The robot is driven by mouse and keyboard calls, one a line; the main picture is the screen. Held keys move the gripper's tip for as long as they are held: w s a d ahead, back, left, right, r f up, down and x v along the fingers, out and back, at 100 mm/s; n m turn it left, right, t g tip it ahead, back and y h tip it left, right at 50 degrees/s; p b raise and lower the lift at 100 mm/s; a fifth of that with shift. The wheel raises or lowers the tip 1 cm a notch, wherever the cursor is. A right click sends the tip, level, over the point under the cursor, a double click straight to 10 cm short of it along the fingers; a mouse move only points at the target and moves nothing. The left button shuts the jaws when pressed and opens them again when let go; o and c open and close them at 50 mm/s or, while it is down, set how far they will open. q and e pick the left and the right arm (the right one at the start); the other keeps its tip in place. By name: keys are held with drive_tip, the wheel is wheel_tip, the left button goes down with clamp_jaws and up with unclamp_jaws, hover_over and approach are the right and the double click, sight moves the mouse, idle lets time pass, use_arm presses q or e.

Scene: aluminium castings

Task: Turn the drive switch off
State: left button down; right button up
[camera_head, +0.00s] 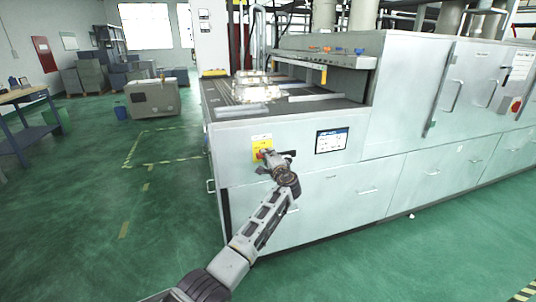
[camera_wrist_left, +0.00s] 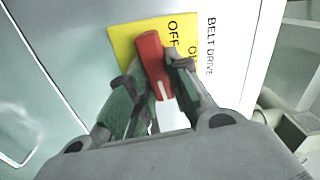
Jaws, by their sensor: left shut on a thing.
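The drive switch is a red handle (camera_wrist_left: 151,55) on a yellow plate (camera_wrist_left: 122,42) with the words OFF and ON beside it and BELT DRIVE printed next to the plate. In the head view the yellow plate (camera_head: 262,139) is on the front of the pale machine. My left gripper (camera_head: 267,158) is at the switch. In the wrist view my left gripper (camera_wrist_left: 156,84) has its green-padded fingers on either side of the red handle, shut on it. The handle stands nearly upright in that picture; which label it points to I cannot tell. My right gripper is not in view.
A screen (camera_head: 332,140) is to the right of the switch on the machine front. The machine's belt top (camera_head: 232,92) carries castings (camera_head: 252,86). Drawer handles stick out lower on the front. The green floor (camera_head: 170,220) to the left is open.

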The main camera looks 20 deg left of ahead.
use_arm(q)
drive_tip(key=shift+d, duration=0.1)
idle(0.4)
drive_tip(key=c, duration=1.3)
unclamp_jaws()
drive_tip(key=shift+f, duration=0.1)
drive_tip(key=shift+s, duration=0.1)
drive_tip(key=shift+v, duration=3.9)
